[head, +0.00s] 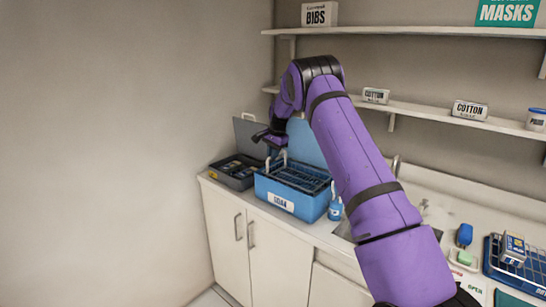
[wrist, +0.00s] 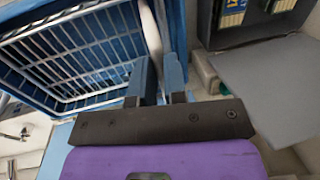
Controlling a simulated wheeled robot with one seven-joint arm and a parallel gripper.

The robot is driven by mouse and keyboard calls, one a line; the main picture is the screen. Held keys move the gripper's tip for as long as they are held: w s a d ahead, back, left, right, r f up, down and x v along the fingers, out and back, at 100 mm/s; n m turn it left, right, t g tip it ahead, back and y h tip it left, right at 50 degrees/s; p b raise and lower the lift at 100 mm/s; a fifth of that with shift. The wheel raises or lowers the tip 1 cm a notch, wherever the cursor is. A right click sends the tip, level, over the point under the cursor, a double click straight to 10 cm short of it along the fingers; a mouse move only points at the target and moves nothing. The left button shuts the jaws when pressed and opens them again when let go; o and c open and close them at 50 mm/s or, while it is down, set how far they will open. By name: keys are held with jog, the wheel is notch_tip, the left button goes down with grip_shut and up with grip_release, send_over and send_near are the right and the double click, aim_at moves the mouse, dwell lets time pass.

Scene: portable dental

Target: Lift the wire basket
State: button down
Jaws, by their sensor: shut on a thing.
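The wire basket (head: 300,178) sits in a blue tub (head: 283,200) with a white label, on the counter. A pale upright handle (head: 284,157) rises at its left end. In the wrist view the basket's wire grid (wrist: 80,55) fills the upper left. My gripper (head: 275,153) is at the left end of the basket. In the wrist view my two fingers (wrist: 159,75) are shut on the pale handle (wrist: 151,30), which passes between them. The handle's lower part is hidden by the fingers.
A dark open case (head: 238,170) stands left of the tub, its grey lid also in the wrist view (wrist: 260,105). A blue bottle (head: 336,208) stands right of the tub. Shelves (head: 430,110) with boxes run above. A blue rack (head: 510,270) is at far right.

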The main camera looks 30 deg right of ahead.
jog(key=c, duration=1.2)
grip_release()
jog(key=shift+r, duration=0.4)
jog(key=shift+o, duration=0.2)
jog(key=shift+f, duration=0.15)
notch_tip(320, 180, up, 11)
jog(key=s, duration=0.2)
jog(key=shift+d+f, duration=0.2)
jog(key=shift+d, duration=0.15)
